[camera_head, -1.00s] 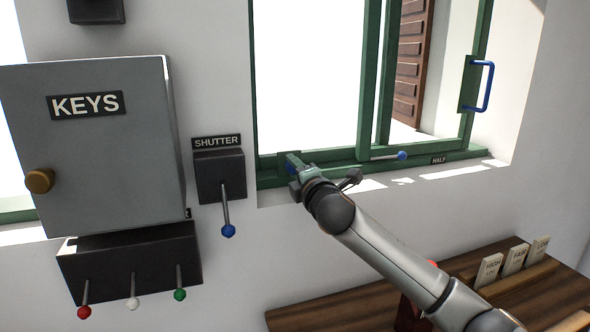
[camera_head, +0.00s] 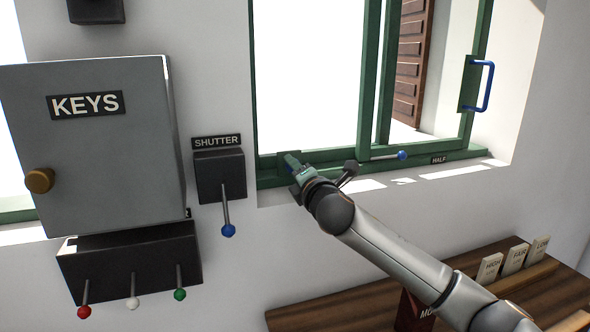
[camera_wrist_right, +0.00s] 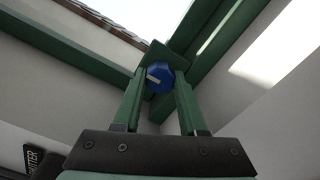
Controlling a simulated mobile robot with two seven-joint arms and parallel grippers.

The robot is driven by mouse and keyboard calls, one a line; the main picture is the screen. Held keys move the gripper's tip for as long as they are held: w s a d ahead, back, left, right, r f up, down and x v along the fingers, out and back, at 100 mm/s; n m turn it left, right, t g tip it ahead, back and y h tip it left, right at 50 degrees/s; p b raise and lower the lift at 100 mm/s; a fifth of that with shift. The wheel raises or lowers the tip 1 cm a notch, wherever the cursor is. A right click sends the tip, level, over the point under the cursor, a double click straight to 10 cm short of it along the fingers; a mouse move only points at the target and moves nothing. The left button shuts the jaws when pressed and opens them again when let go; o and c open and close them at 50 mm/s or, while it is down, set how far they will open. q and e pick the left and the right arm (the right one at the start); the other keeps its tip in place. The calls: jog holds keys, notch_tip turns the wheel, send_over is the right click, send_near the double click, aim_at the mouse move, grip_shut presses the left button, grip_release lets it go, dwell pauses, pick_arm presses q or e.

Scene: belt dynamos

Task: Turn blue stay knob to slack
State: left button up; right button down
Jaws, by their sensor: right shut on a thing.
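The blue stay knob (camera_wrist_right: 159,77) shows in the right wrist view, mounted on a green plate (camera_wrist_right: 166,55) at the corner of the green window frame. It is faceted and has a pale mark pointing to the left. My right gripper (camera_wrist_right: 158,84) is shut on the knob, one green finger on each side of it. In the head view my right gripper (camera_head: 293,163) reaches the lower left corner of the window frame and hides the knob almost wholly. My left gripper is not in view.
A blue-tipped stay rod (camera_head: 402,155) lies along the sill beside a HALF label (camera_head: 438,160). A SHUTTER lever box (camera_head: 219,175) and the KEYS cabinet (camera_head: 95,150) are on the wall at left. A wooden shelf (camera_head: 330,308) is below right.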

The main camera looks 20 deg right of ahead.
jog(key=shift+c, duration=2.2)
grip_release()
jog(key=shift+s, duration=0.1)
jog(key=s+b, duration=0.2)
jog(key=s, duration=1)
jog(key=shift+s+d, duration=0.15)
jog(key=shift+d, duration=0.1)
